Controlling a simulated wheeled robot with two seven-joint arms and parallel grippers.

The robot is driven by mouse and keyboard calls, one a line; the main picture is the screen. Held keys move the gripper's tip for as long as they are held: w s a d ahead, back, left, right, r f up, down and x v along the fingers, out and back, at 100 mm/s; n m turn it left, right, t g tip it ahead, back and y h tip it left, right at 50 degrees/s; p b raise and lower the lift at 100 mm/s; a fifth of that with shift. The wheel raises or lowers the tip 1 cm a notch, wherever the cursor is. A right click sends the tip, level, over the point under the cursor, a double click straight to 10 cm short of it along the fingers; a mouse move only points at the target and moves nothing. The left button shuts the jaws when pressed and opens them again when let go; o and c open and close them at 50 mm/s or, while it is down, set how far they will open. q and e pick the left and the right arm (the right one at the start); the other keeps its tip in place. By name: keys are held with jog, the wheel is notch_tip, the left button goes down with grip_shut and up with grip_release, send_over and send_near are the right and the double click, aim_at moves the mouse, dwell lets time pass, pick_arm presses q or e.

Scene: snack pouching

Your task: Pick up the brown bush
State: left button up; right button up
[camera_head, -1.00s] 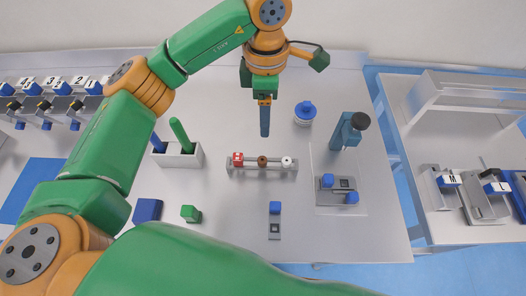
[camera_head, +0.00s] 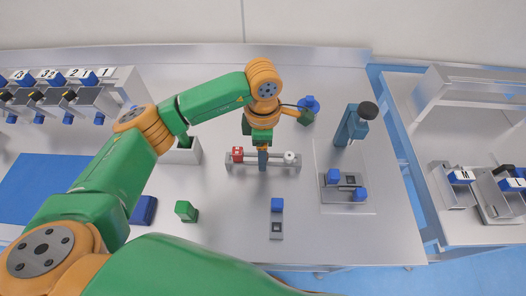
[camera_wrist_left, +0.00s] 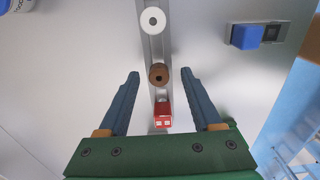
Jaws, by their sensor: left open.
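The brown bush (camera_wrist_left: 159,74) sits in the middle of a grey metal rack (camera_wrist_left: 152,45), between a white bush (camera_wrist_left: 153,19) and a red piece (camera_wrist_left: 163,114). In the head view the rack (camera_head: 236,168) shows with the red piece (camera_head: 237,154) at its left and the white bush (camera_head: 289,157) at its right; my gripper hides the brown bush there. My left gripper (camera_head: 263,160) points down over the rack's middle. In the wrist view its two fingers (camera_wrist_left: 159,73) are open, one on each side of the rack near the brown bush, with nothing between them held. My right gripper is not in view.
A small block with a blue top (camera_head: 277,205) stands in front of the rack. A grey fixture with blue parts (camera_head: 346,180) and a blue press-like post (camera_head: 353,125) stand to the right. A green block (camera_head: 186,211) lies left. A blue-topped container (camera_head: 309,104) is behind.

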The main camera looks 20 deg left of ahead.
pick_arm(q)
jog(key=shift+w+f, duration=0.1)
jog(key=shift+f, duration=0.05)
grip_shut()
jog(key=shift+r, duration=0.4)
jog(key=r, duration=0.1)
jog(key=r+b, duration=0.1)
jog(key=r, duration=0.1)
jog(key=shift+s+d, duration=0.15)
jog(key=shift+s, duration=0.1)
jog(key=s+d+r+b, duration=0.2)
jog(key=s+r+b, duration=0.1)
jog(key=s+r, duration=0.6)
jog(key=s, duration=0.4)
jog(key=shift+s+d+r, duration=0.15)
jog(key=shift+d, duration=0.15)
